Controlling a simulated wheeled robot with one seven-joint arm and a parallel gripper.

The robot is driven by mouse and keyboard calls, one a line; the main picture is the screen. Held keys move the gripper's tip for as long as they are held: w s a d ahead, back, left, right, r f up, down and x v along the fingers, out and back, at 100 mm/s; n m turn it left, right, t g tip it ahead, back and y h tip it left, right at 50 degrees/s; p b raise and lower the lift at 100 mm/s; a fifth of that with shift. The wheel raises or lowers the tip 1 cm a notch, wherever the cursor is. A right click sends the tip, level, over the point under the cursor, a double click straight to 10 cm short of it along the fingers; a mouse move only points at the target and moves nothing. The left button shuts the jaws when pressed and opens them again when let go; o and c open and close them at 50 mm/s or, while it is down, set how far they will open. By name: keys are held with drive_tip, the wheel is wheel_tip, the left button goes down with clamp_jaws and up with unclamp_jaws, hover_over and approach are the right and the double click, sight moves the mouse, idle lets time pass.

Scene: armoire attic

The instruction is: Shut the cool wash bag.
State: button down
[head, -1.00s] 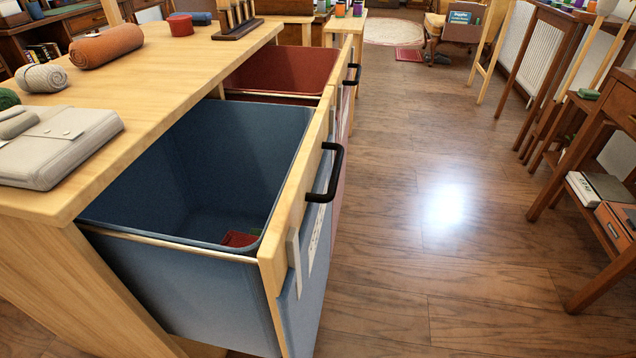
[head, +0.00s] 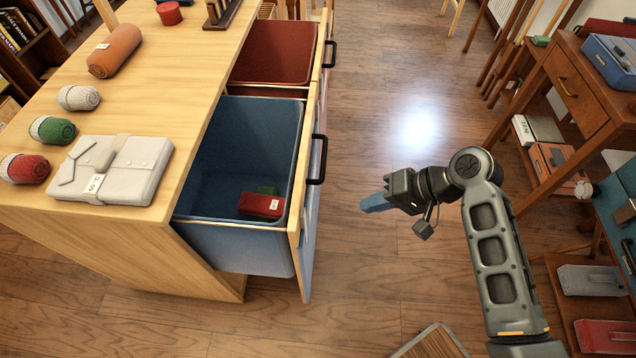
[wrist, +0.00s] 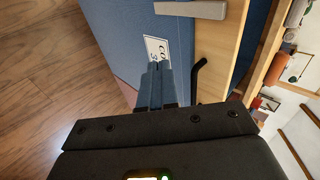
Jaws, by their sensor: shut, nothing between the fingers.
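In the wrist view a partly hidden white label (wrist: 157,49) beginning "CO" is on blue fabric, and the handle (wrist: 197,78) is right of the fingers. My gripper (head: 366,206) is shut and empty, right of the bag front and apart from it, pointing left. It also shows in the wrist view (wrist: 158,68).
A red bag (head: 272,58) behind the blue one is also pulled out. A folded white garment (head: 118,168) and several rolled textiles lie on the counter (head: 180,110). A wooden desk (head: 575,85) and shelves stand at right. Wooden floor (head: 390,130) lies clear between.

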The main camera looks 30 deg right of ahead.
wheel_tip(320, 180, up, 4)
drive_tip(key=w+y+p, duration=0.1)
drive_tip(key=p, duration=0.1)
approach(303, 207)
drive_tip(key=x, duration=0.5)
drive_tip(key=shift+d+f, duration=0.35)
drive_tip(key=shift+f, duration=0.1)
drive_tip(key=shift+w+a+f, duration=0.1)
drive_tip(key=shift+w+a, duration=0.25)
drive_tip(key=shift+a, duration=0.1)
drive_tip(key=w+a+b, duration=0.1)
drive_tip(key=w+a, duration=0.6)
drive_tip(key=a, duration=0.3)
drive_tip(key=w+a+b, duration=0.2)
drive_tip(key=w+a, duration=0.6)
drive_tip(key=a, duration=0.2)
drive_tip(key=shift+a, duration=0.25)
drive_tip(key=shift+w+a+r, duration=0.15)
drive_tip(key=shift+r, duration=0.1)
